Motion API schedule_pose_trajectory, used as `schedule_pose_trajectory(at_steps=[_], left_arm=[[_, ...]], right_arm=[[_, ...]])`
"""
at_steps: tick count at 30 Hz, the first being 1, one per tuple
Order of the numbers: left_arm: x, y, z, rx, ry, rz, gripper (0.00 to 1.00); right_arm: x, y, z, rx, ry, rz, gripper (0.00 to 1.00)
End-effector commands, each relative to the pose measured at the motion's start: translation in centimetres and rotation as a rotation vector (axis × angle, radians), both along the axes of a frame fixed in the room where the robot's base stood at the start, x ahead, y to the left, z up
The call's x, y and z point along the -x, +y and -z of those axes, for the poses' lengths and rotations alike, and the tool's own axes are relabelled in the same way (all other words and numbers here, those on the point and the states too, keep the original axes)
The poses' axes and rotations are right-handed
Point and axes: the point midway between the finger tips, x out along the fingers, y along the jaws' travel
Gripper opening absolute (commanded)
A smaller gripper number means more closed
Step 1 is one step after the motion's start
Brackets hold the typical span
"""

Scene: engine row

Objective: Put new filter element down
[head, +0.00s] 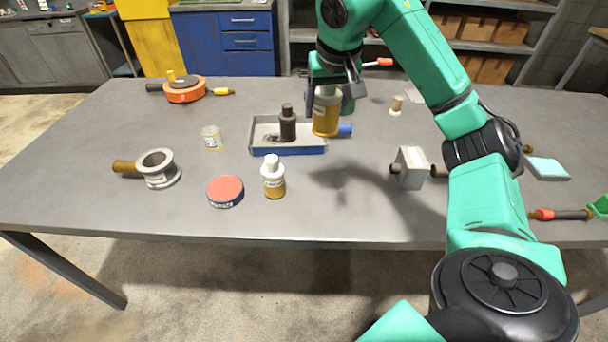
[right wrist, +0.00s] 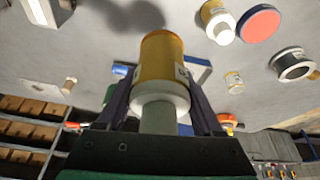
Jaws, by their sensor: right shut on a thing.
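My right gripper (head: 328,86) points down over the right end of a shallow tray and is shut on an amber cylinder (head: 326,113). The cylinder has a pale label and a white collar. In the right wrist view the same cylinder (right wrist: 162,62) sits between the two fingers (right wrist: 160,115), its amber end away from the palm. I take it for the new filter element, though it looks bottle-like. Whether its bottom touches anything is unclear. The grey and blue tray (head: 290,151) holds a dark bottle (head: 288,124). My left gripper is not in view.
A white-capped bottle (head: 273,178), a red-topped tin (head: 225,191), a small jar (head: 212,138) and a metal ring with a handle (head: 158,169) stand left and in front. A blue cylinder (head: 345,130) lies beside the tray. A pale block (head: 410,168) stands right. The front table strip is clear.

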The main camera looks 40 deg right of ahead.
Motion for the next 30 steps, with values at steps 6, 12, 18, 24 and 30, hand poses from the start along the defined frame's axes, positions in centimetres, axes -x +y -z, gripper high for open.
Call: schedule_pose_trajectory(at_steps=[6, 12, 18, 24, 30], left_arm=[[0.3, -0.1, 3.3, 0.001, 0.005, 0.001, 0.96], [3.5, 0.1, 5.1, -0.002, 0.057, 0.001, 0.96], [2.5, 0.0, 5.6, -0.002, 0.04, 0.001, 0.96], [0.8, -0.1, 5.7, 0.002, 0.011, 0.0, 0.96], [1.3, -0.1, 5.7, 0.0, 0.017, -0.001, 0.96]], right_arm=[[0.1, 0.0, 5.3, 0.0, 0.006, -0.001, 0.02], [0.3, -0.1, 11.8, 0.003, 0.007, 0.001, 0.02], [0.3, 0.0, 16.2, 0.001, 0.003, 0.0, 0.02], [0.4, 0.0, 19.6, 0.0, 0.002, -0.001, 0.02], [0.3, 0.0, 20.0, 0.001, -0.003, 0.0, 0.02]])
